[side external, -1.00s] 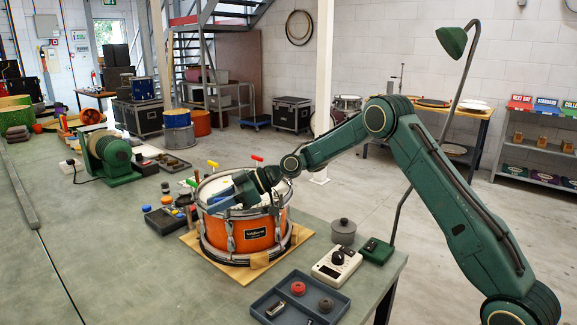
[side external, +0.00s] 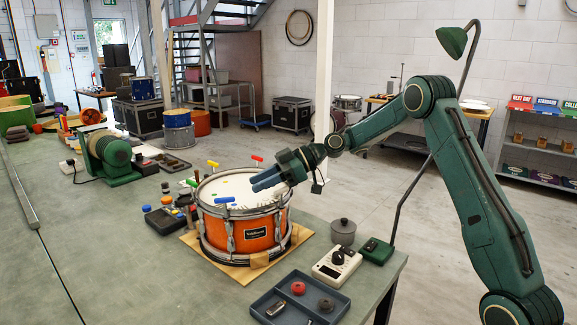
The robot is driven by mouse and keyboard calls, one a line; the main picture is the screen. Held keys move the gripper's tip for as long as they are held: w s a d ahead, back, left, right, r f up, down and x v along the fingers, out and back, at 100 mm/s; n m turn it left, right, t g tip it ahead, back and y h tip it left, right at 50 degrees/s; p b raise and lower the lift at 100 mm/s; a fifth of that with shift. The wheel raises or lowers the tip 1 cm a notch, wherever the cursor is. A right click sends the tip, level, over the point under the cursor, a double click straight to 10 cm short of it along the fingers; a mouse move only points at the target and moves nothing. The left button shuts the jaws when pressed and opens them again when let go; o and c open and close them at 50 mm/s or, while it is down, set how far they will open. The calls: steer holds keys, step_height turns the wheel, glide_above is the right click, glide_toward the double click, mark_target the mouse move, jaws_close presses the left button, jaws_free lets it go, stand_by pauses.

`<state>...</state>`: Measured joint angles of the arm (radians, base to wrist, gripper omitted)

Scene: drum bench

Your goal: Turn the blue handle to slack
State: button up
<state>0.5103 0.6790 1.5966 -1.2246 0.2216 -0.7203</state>
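The blue handle (side external: 224,200) sits at the near left rim of the orange drum (side external: 256,234), which stands on a wooden board. It lies across the top of its key, roughly along the picture's horizontal. My gripper (side external: 254,184) is above the right part of the drumhead, apart from the blue handle and up to its right. Its blue-grey fingers point left and hold nothing that I can see. The gap between them is too small here to judge.
A tray (side external: 262,310), a white meter (side external: 336,268) and a grey pot (side external: 343,231) lie right of the drum. The bench's left side is mostly clear.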

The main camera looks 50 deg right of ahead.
steer(key=shift+v, duration=0.95)
